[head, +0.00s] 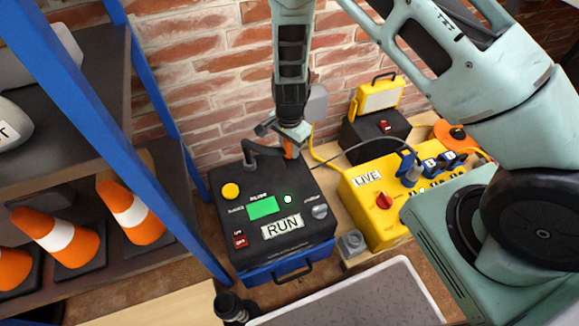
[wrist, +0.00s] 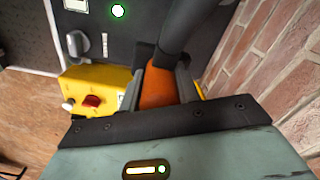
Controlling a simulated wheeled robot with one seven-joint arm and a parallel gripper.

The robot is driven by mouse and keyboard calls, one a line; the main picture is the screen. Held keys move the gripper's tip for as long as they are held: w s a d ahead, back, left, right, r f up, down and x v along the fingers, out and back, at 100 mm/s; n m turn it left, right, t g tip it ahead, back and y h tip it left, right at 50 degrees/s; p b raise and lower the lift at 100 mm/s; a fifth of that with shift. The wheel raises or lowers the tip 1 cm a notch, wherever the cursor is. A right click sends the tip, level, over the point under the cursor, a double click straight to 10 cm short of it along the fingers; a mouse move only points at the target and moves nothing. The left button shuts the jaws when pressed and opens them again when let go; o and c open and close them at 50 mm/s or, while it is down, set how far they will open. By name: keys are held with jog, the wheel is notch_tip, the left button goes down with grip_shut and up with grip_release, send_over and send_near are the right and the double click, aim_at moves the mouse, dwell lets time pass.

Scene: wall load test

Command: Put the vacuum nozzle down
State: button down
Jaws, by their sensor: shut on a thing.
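My gripper (head: 287,136) is shut on the vacuum nozzle, whose orange part (head: 289,148) shows just below the jaws, above the back edge of the black and blue unit. In the wrist view the orange nozzle (wrist: 158,88) sits between both fingers, with a dark hose (wrist: 184,32) running away from it. The hose (head: 258,151) bends down to the back of the unit (head: 290,190), which has a RUN label, a lit green display and a lit lamp. I cannot tell whether the nozzle touches anything; its tip is hidden.
A yellow LIVE box (head: 375,215) with a red knob and plugged cables stands right of the unit. A blue-framed shelf (head: 165,120) with orange cones is at left. A brick wall (head: 215,90) is close behind. A grey tray-like surface (head: 365,300) lies in front.

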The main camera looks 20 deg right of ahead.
notch_tip(320, 180, down, 8)
jog(key=shift+f+b, duration=0.1)
jog(key=shift+b, duration=0.95)
jog(key=shift+f, duration=0.2)
jog(key=c, duration=1)
grip_release()
jog(key=shift+r, duration=0.15)
